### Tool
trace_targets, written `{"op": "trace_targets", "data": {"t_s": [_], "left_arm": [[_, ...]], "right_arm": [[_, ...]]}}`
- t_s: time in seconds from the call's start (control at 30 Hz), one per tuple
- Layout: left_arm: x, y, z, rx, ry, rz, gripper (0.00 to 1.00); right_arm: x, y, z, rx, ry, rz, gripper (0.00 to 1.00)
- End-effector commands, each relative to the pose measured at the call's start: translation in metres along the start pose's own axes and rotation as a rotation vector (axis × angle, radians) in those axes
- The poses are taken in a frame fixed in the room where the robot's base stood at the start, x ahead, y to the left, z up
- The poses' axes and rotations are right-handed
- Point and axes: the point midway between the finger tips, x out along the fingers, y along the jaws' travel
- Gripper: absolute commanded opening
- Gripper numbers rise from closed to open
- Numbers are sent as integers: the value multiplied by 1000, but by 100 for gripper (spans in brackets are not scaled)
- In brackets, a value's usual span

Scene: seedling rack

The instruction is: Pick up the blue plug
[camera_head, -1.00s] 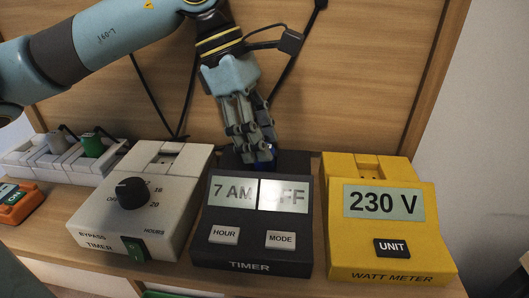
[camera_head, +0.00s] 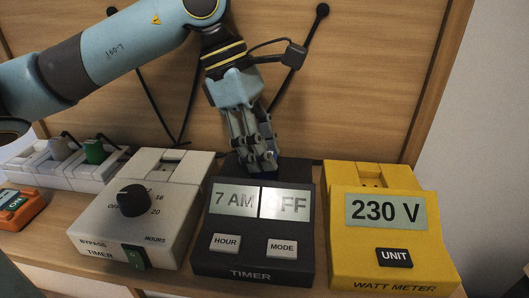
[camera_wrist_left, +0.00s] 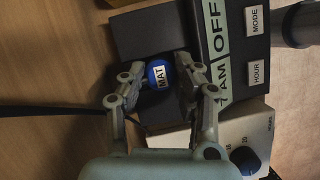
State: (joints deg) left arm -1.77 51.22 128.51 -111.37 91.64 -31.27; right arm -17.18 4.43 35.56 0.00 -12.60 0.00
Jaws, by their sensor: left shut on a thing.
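The blue plug (camera_wrist_left: 157,74) is round and carries a white label reading MAT. In the left wrist view it sits between the two fingers of my left gripper (camera_wrist_left: 156,84), at the back part of the black timer (camera_wrist_left: 222,57). In the head view my left gripper (camera_head: 262,163) points down behind the display of the black timer (camera_head: 228,239), and its fingers hide most of the plug. The fingers are shut on the plug. I cannot tell whether the plug is still seated in the timer. My right gripper is not in view.
A white dial timer (camera_head: 173,227) stands left of the black timer, and a yellow watt meter (camera_head: 387,230) stands to its right. A white power strip (camera_head: 83,183) with a green plug (camera_head: 94,152) is at the left. A wooden back panel (camera_head: 360,90) rises close behind.

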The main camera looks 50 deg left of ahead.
Motion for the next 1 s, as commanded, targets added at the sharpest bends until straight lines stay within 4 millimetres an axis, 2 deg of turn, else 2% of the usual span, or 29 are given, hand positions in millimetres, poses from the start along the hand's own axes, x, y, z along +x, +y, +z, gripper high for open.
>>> {"op": "trace_targets", "data": {"t_s": [0.17, 0.37, 0.67, 0.8, 1.0], "left_arm": [[-12, 1, 5, 3, 1, 3, 0], [-38, 1, 15, 3, 2, 5, 0], [-48, -33, 58, 5, -11, 2, 0], [-61, -46, 74, 2, -8, -3, 0], [-66, -54, 88, -1, -10, -2, 0]], "right_arm": [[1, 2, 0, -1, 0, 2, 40], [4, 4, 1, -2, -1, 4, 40], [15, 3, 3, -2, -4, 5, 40], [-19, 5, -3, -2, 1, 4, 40], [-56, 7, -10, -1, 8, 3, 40]]}}
